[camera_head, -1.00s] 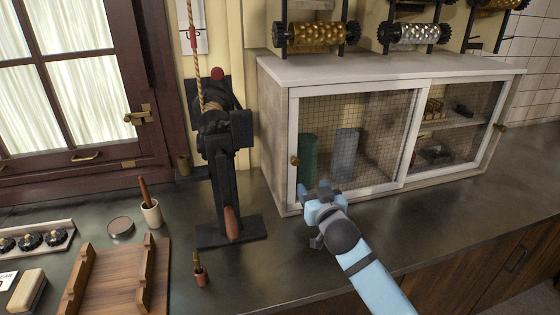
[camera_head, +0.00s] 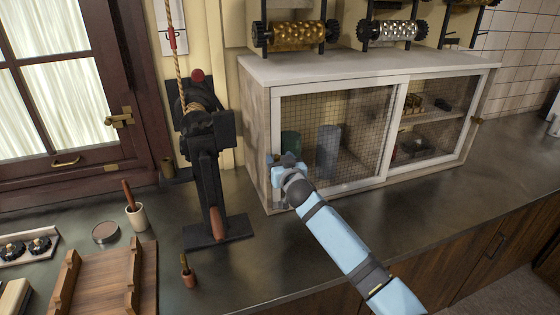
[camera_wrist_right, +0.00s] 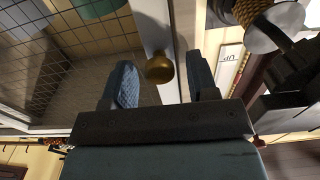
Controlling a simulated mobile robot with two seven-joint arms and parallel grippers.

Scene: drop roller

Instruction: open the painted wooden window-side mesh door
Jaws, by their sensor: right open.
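The painted wooden window-side mesh door (camera_head: 335,190) is the left of two white-framed mesh doors on the cabinet, and it looks shut. My right gripper (camera_head: 284,162) is at the lower left of this door, in front of its left frame, and hides most of the knob in the head view. In the right wrist view the brass knob (camera_wrist_right: 159,68) shows on the white door frame (camera_wrist_right: 155,28), between the two open fingertips of the right gripper (camera_wrist_right: 162,82). I cannot tell whether either finger touches it. My left gripper is not in view.
The right mesh door (camera_head: 435,125) is beside it. A black hand press (camera_head: 207,165) with a rope stands left of the cabinet. Metal rollers (camera_head: 295,36) on racks sit on the cabinet top (camera_head: 370,66). The dark counter (camera_head: 440,190) is bare to the right.

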